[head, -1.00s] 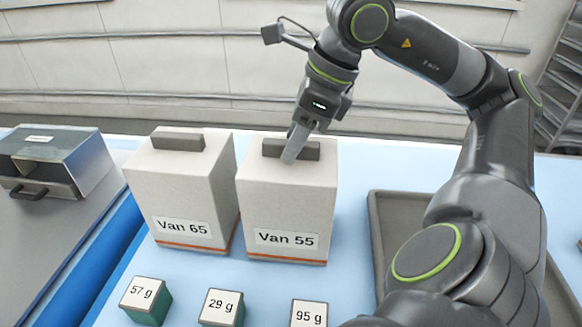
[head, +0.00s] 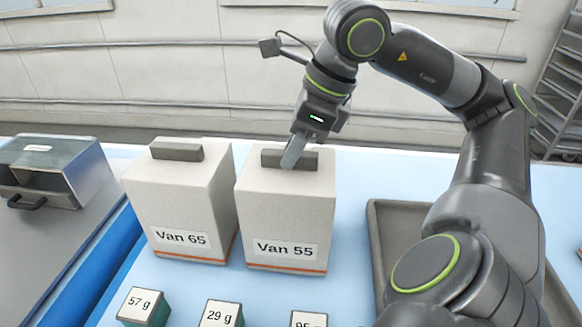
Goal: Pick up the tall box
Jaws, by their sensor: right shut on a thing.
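Two tall pale boxes with grey top handles stand side by side on the light blue table. The box labelled "Van 55" (head: 285,215) is at the middle, with an orange stripe near its base. The box labelled "Van 65" (head: 178,205) is to its left, with a narrow gap between them. My right gripper (head: 291,158) points down at the top of the "Van 55" box and is shut on its grey handle (head: 270,158). The far finger is hidden. The box is upright, and I cannot tell whether its base is off the table. My left gripper is not in view.
Small green blocks labelled "57 g" (head: 143,308), "29 g" (head: 221,314) and one partly cut off (head: 308,319) stand in front of the boxes. A grey tray (head: 385,215) lies to the right, partly behind my arm. A metal open-fronted container (head: 52,172) stands at the left.

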